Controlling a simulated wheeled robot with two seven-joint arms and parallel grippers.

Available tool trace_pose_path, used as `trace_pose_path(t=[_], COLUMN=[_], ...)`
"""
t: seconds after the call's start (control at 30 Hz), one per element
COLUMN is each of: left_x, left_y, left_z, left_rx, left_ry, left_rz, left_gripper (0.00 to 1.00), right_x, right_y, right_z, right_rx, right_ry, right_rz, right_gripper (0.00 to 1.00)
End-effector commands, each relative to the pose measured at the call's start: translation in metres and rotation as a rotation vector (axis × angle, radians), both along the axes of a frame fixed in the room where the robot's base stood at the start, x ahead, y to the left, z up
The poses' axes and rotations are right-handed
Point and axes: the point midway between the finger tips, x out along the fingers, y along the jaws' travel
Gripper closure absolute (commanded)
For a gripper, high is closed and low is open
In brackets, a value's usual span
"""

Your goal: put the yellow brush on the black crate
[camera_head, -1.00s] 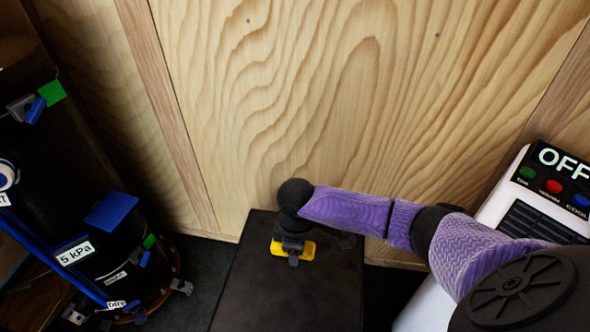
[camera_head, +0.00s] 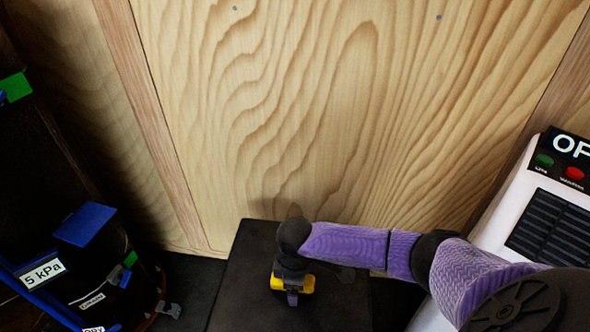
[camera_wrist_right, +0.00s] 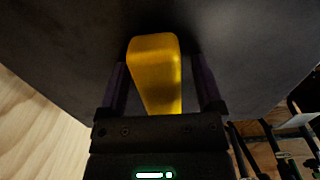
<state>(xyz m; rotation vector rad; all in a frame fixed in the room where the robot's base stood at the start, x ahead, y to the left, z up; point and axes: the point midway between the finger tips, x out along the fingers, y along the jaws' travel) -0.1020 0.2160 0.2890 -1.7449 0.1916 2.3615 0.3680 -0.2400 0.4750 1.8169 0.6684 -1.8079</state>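The yellow brush (camera_head: 307,284) is under my right gripper (camera_head: 291,291), over the top of the black crate (camera_head: 240,290) in the head view. The gripper hides much of it. In the right wrist view the brush shows as a yellow block (camera_wrist_right: 154,65) between the two fingers of the right gripper (camera_wrist_right: 160,70). The fingers stand apart, with a visible gap on the brush's right side, so they look open around it. The dark crate surface fills the background there. Whether the brush rests fully on the crate is hard to tell. My left gripper is not in view.
A plywood wall (camera_head: 300,110) stands right behind the crate. A white machine (camera_head: 500,220) with a black button panel is at the right. Dark equipment with a 5 kPa label (camera_head: 40,272) and blue parts is at the left. The crate's left top is bare.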

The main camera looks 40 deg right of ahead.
Motion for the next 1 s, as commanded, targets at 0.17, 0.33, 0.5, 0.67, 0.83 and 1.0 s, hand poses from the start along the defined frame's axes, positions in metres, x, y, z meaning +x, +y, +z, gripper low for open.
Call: trace_pose_path(t=[0.17,0.33,0.5,0.67,0.83,1.0], left_x=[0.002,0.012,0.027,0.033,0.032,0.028], left_y=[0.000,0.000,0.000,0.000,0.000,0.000], left_z=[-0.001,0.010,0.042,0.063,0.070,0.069], left_rx=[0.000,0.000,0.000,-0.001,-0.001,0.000], left_ry=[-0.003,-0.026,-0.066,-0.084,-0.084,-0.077], left_rz=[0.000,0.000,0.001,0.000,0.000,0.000], left_gripper=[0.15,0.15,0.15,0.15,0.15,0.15], right_x=[0.000,0.001,0.002,0.001,0.000,-0.001], right_y=[0.000,0.000,0.000,0.000,0.000,0.000], right_z=[0.000,0.021,0.076,0.111,0.124,0.122], right_rx=[0.000,0.000,0.000,0.000,0.001,0.001], right_ry=[0.000,-0.006,-0.012,-0.008,-0.002,0.001], right_rz=[0.000,0.001,0.001,0.001,0.002,0.001], right_gripper=[0.15,0.15,0.15,0.15,0.15,0.15])
